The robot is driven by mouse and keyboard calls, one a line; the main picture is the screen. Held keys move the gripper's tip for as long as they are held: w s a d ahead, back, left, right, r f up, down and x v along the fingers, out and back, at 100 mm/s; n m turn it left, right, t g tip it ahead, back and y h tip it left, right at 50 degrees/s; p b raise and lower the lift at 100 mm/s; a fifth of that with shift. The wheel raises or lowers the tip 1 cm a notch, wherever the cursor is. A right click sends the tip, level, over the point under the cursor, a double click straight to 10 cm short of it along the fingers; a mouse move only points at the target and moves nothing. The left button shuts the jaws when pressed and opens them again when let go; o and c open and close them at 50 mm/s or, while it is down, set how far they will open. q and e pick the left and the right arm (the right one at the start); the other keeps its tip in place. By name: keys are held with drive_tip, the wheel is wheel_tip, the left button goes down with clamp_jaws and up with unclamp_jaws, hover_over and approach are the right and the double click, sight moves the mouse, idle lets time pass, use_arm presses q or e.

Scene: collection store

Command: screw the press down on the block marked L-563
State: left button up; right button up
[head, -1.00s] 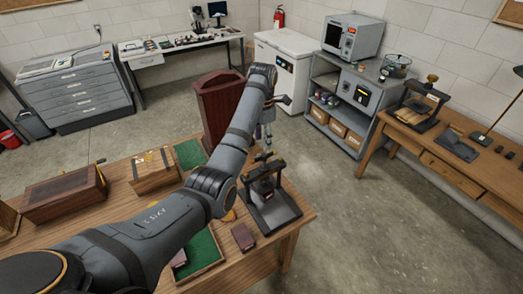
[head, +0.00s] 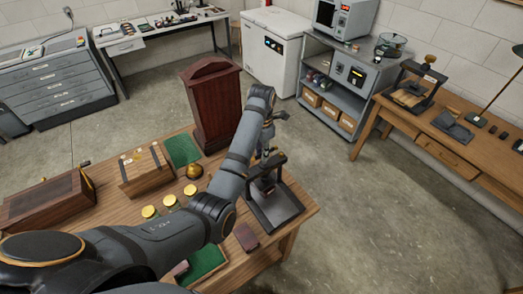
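A small black press (head: 275,207) with a flat base and an upright frame stands at the right end of the near wooden table. My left arm reaches across the table, and my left gripper (head: 266,146) is at the top of this press, pointing down. Its fingers are small and partly hidden, so I cannot tell if they are open or touch the screw. A second press (head: 412,92) with a brass knob stands on the right bench. No L-563 marking is readable, and I cannot make out a block in the near press. My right gripper is not in view.
The near table (head: 110,222) also holds a dark red wooden cabinet (head: 212,105), a wooden box (head: 145,172), several brass discs (head: 170,201), a brass bell-like piece (head: 194,171), green mats (head: 183,149) and a small dark red block (head: 246,236). The floor to the right is open.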

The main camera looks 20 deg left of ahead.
use_arm(q)
drive_tip(key=shift+r, duration=0.1)
clamp_jaws()
drive_tip(key=shift+w+m, duration=0.1)
drive_tip(key=shift+m, duration=0.8)
drive_tip(key=m, duration=0.3)
drive_tip(key=shift+w+a+r, duration=0.1)
drive_tip(key=shift+w+a, duration=0.05)
drive_tip(key=shift+w, duration=0.05)
drive_tip(key=m, duration=0.4)
drive_tip(key=shift+w, duration=0.15)
drive_tip(key=m, duration=0.5)
drive_tip(key=shift+w, duration=0.3)
drive_tip(key=shift+w+m, duration=0.1)
drive_tip(key=shift+m, duration=1.7)
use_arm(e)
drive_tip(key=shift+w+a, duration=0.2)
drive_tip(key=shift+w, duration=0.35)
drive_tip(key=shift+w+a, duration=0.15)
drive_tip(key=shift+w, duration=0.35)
